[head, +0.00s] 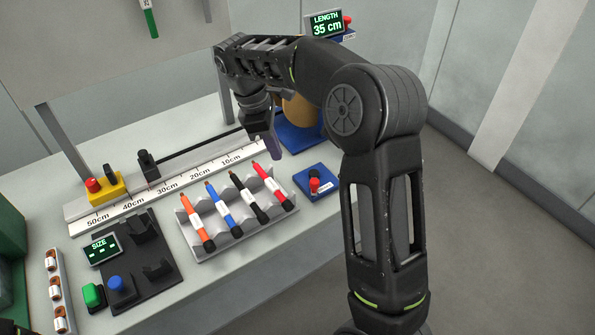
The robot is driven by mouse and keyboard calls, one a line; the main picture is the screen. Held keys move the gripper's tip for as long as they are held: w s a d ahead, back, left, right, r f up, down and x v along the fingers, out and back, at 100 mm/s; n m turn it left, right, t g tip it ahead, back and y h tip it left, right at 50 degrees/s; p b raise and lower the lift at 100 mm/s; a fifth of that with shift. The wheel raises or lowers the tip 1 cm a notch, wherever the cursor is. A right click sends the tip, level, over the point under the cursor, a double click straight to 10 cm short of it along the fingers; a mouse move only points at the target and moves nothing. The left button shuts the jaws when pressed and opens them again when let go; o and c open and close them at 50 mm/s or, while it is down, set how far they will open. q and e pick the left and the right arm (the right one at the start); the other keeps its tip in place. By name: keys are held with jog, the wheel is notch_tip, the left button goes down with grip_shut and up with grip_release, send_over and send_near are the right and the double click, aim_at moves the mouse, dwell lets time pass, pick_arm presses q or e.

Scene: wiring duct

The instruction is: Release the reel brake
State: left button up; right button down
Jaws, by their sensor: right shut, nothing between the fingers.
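A tan reel (299,111) stands on a blue base (297,138) at the back right of the bench, mostly hidden behind my right arm. A small blue box (316,184) with a red knob (315,185) and a dark part sits at the bench's right front; its label is too small to read. Another red knob (347,21) shows beside the length display (326,23), which reads 35 cm. I cannot tell which part is the brake. My right gripper (274,147) points down, shut and empty, in front of the reel base near the ruler's right end. My left gripper is not in view.
A ruler rail (165,187) with a dark slider (148,165) runs along the bench. A grey rack (237,238) holds several coloured pens or tools. A yellow block with a red button (107,187), size display (101,248) and green and blue buttons are at left.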

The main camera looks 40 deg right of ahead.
aim_at(314, 178)
jog(key=b+x, duration=0.2)
jog(key=x, duration=0.7)
jog(key=shift+s+f+b, duration=0.1)
jog(key=shift+b, duration=0.3)
jog(key=s+d, duration=0.1)
jog(key=d+p, duration=0.1)
jog(key=shift+s+d+f, duration=0.35)
jog(key=shift+s, duration=0.05)
jog(key=shift+s+d+f, duration=0.1)
jog(key=shift+s+d, duration=0.2)
jog(key=shift+d, duration=0.1)
jog(key=shift+s, duration=0.1)
